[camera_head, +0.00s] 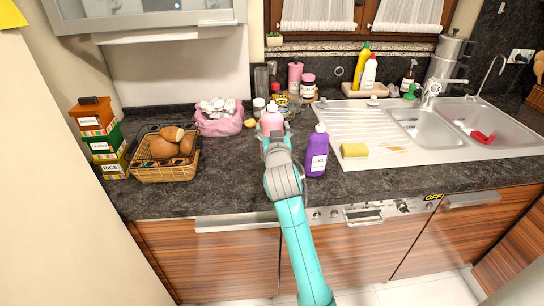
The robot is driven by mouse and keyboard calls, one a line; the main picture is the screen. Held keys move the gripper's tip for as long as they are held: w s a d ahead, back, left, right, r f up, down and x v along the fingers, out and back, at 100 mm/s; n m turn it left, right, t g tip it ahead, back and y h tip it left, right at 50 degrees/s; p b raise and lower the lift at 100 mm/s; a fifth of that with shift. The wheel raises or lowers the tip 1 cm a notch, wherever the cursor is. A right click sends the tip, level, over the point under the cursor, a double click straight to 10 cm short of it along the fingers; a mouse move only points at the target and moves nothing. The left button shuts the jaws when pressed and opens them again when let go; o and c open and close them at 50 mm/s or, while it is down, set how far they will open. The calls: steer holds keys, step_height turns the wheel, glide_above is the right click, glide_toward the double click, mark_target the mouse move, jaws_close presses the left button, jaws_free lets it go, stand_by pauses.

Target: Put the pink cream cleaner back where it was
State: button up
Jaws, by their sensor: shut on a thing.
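The pink cream cleaner (271,121) is a pink bottle with a pale cap, upright near the middle of the dark counter (230,190). My gripper (274,137) is shut on it from the front side. The gripper hides the bottle's lower part, so I cannot tell whether its base touches the counter.
A purple bottle (316,155) stands close to the right. Jars (308,87) and a pink canister (295,75) stand behind. A pink bag (220,120) and bread basket (165,170) are left. A yellow sponge (354,150) lies by the sink (440,125). The front counter is clear.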

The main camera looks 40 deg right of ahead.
steer(key=shift+f, duration=3.5)
steer(key=shift+f, duration=0.1)
steer(key=o, duration=1.6)
steer(key=v, duration=1.2)
